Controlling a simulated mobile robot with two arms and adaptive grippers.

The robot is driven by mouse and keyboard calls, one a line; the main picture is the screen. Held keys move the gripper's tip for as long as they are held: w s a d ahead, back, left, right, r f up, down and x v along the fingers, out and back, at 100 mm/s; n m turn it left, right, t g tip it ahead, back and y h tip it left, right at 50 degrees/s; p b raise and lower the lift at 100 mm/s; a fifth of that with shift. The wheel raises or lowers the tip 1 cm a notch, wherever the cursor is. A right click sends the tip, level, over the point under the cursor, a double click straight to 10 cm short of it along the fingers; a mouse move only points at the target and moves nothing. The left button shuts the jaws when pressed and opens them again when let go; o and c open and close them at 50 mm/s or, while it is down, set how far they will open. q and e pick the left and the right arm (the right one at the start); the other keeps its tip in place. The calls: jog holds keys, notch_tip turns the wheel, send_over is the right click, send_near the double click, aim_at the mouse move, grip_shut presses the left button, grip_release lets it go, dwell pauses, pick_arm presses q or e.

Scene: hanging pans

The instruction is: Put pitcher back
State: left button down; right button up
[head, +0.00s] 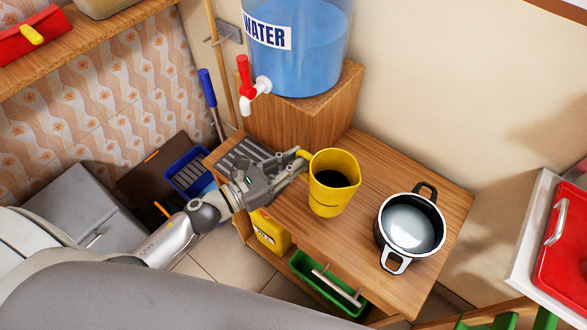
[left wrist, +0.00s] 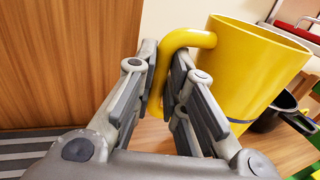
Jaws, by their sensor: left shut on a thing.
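A yellow pitcher (head: 330,198) with a dark inside is upright over the wooden cabinet top (head: 284,208). I cannot tell whether its base touches the wood. My left gripper (head: 302,165) reaches in from the left and is shut on the pitcher's handle. In the left wrist view the handle (left wrist: 181,40) is between the fingers (left wrist: 165,90), and the pitcher body (left wrist: 245,70) is to their right. My right gripper is not in view.
A pot (head: 411,228) stands on the cabinet top right of the pitcher. A water dispenser (head: 297,50) with a red-handled tap (head: 246,82) stands on a wooden block (head: 305,105) behind. A grey slatted tray (head: 238,158) lies left. A red case (head: 565,240) is far right.

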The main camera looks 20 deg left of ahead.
pick_arm(q)
jog(key=f, duration=0.2)
jog(key=w+f, duration=0.1)
jog(key=f, duration=0.1)
jog(key=shift+a, duration=0.15)
jog(key=shift+s, duration=0.1)
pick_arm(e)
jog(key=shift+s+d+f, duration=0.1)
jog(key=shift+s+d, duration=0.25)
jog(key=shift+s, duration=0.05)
pick_arm(q)
jog(key=shift+f, duration=0.2)
jog(key=c, duration=1.5)
grip_release()
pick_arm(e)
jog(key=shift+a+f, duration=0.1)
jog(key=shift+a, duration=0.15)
